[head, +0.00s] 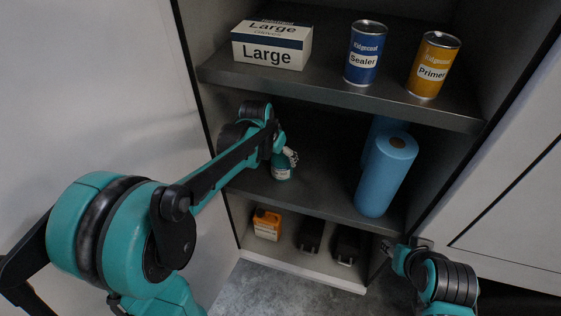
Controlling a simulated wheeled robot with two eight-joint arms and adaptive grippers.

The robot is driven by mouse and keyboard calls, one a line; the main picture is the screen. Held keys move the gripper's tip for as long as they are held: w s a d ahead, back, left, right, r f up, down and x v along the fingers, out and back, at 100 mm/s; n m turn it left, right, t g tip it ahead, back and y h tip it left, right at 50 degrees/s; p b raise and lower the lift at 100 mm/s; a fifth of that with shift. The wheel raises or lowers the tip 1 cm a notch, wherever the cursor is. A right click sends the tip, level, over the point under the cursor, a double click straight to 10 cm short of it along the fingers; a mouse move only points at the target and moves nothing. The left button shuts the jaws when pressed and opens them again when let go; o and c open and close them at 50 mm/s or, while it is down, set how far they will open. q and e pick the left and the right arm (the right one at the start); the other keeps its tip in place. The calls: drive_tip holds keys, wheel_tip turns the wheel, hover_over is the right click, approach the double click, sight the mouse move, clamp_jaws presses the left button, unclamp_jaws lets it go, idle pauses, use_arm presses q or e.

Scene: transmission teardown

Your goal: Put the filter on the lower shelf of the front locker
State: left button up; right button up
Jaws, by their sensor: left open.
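The front locker stands open with a top shelf (350,95), a middle shelf (310,195) and a low bottom compartment. My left arm reaches into the middle space. My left gripper (289,158) is open beside a small teal labelled container (283,174) on the middle shelf; the arm partly hides this spot, and I cannot tell whether they touch. No item is clearly readable as the filter. An orange box with a pale label (267,224) sits in the bottom compartment. My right gripper (387,247) is low at the right, outside the locker; its jaws are too small to judge.
A white and blue "Large" box (271,50), a blue Sealer can (364,52) and an orange Primer can (433,65) stand on the top shelf. Blue rolls (386,175) stand at the middle shelf's right. Dark cases (347,246) sit at the bottom.

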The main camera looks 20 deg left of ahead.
use_arm(q)
drive_tip(key=v, duration=0.3)
drive_tip(key=shift+r, duration=0.2)
drive_tip(key=s+n+t+y, duration=0.1)
drive_tip(key=s+n+t, duration=0.1)
drive_tip(key=s, duration=1.9)
drive_tip(key=shift+s+d+f+t, duration=0.2)
drive_tip(key=shift+s+d+t, duration=0.1)
drive_tip(key=shift+d+t, duration=0.1)
